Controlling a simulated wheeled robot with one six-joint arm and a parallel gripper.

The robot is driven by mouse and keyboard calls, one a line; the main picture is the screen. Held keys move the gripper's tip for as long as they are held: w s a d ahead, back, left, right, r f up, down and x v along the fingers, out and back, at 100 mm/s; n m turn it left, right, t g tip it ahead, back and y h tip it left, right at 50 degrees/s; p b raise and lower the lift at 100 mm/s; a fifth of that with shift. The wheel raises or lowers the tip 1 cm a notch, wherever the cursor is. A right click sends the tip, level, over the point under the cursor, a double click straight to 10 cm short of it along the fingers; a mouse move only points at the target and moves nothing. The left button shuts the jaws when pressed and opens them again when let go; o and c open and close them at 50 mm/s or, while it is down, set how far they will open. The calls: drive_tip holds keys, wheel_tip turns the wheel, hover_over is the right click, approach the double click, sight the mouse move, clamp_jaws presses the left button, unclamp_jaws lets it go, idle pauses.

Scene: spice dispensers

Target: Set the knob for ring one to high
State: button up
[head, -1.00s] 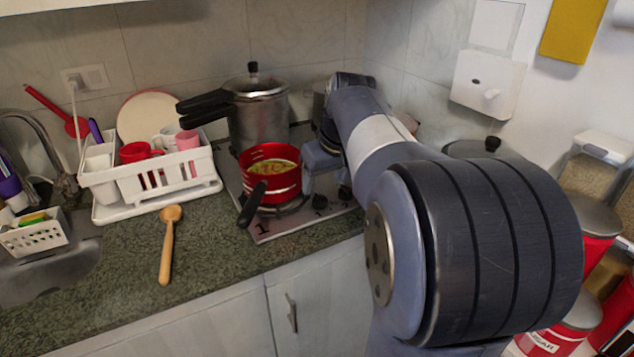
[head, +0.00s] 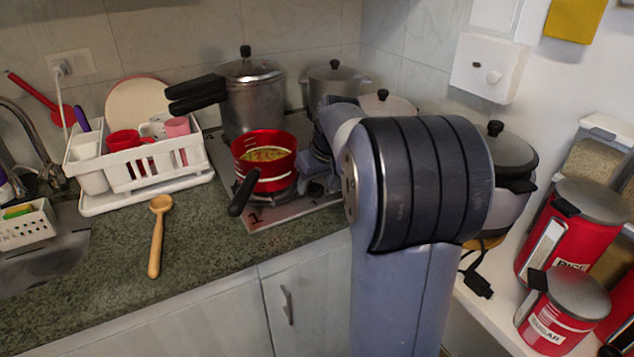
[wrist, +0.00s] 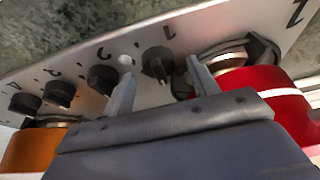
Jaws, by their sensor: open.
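The stovetop (head: 285,213) lies on the counter, with a red pot (head: 278,183) on the ring by a printed "1". In the wrist view, a row of dark knobs runs along the stove panel (wrist: 215,22). My gripper (wrist: 160,69) is open and its fingers reach toward the panel. One dark knob (wrist: 157,63) appears between the two fingertips; I cannot tell whether they touch it. Another knob (wrist: 103,79) is just left of the left finger. The knob's setting is too small to read. In the head view my arm hides most of the knobs.
The red pot (wrist: 268,82) is close to the right finger, and an orange pot (wrist: 32,150) is at lower left in the wrist view. A pressure cooker (head: 250,100) stands behind. A wooden spoon (head: 157,235) and dish rack (head: 140,190) are left. Red canisters (head: 570,245) stand right.

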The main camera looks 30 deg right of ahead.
drive_tip(key=shift+f, duration=0.1)
drive_tip(key=shift+c, duration=0.6)
drive_tip(key=c, duration=0.9)
drive_tip(key=shift+o, duration=0.2)
drive_tip(key=shift+a+m+h+p, duration=0.1)
drive_tip(key=shift+m+h+p, duration=0.2)
drive_tip(key=shift+m+p, duration=0.4)
drive_tip(key=shift+m+h, duration=0.3)
drive_tip(key=shift+m, duration=0.4)
